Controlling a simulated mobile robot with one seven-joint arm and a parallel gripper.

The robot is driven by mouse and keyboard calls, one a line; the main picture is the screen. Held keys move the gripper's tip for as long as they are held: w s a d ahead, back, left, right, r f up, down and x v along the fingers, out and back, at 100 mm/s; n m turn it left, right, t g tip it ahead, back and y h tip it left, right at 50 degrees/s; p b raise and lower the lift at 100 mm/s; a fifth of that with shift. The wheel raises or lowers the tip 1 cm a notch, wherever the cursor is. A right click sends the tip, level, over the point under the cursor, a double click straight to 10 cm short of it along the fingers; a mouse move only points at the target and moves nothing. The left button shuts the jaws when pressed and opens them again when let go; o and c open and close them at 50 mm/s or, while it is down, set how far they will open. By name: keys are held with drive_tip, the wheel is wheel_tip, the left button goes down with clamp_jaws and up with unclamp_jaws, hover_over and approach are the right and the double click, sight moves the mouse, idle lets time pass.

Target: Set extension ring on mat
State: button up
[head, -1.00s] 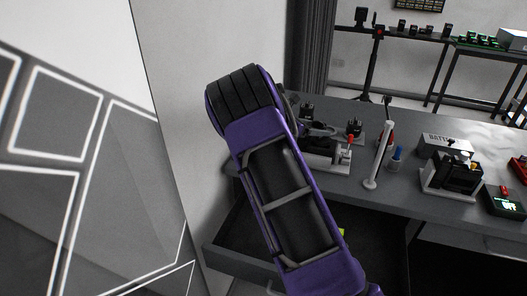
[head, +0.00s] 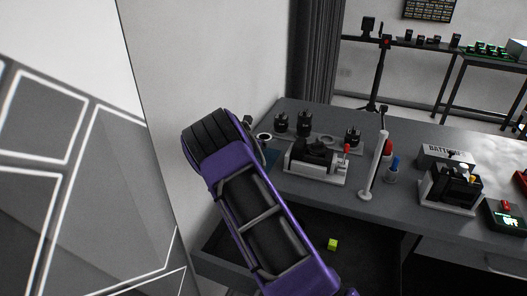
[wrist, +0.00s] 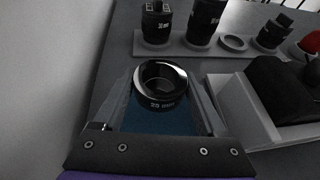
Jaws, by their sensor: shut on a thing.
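The extension ring (wrist: 162,104), a dark cylinder with a shiny rim and a "mm" marking, is between the two fingers of my gripper (wrist: 160,92). The gripper is shut on it and the ring's opening faces up. The blue mat (wrist: 148,124) shows under and in front of the ring in the wrist view. In the head view the ring (head: 264,136) shows just right of my gripper (head: 254,131), and a strip of the blue mat (head: 272,156) lies below it. I cannot tell whether the ring touches the mat.
A grey rack (wrist: 150,47) holds dark lens-like parts and another ring (wrist: 234,43) behind the mat. A grey stand with a black device (head: 316,154) is close on the right. Below is an open drawer with a yellow-green cube (head: 333,243). A wall is on the left.

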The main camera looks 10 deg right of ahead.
sight(264, 155)
drive_tip(key=shift+f, duration=1.95)
drive_tip(key=shift+f, duration=0.15)
drive_tip(key=o, duration=1.3)
drive_tip(key=shift+o, duration=0.2)
drive_tip(key=shift+r, duration=0.2)
drive_tip(key=v, duration=1.2)
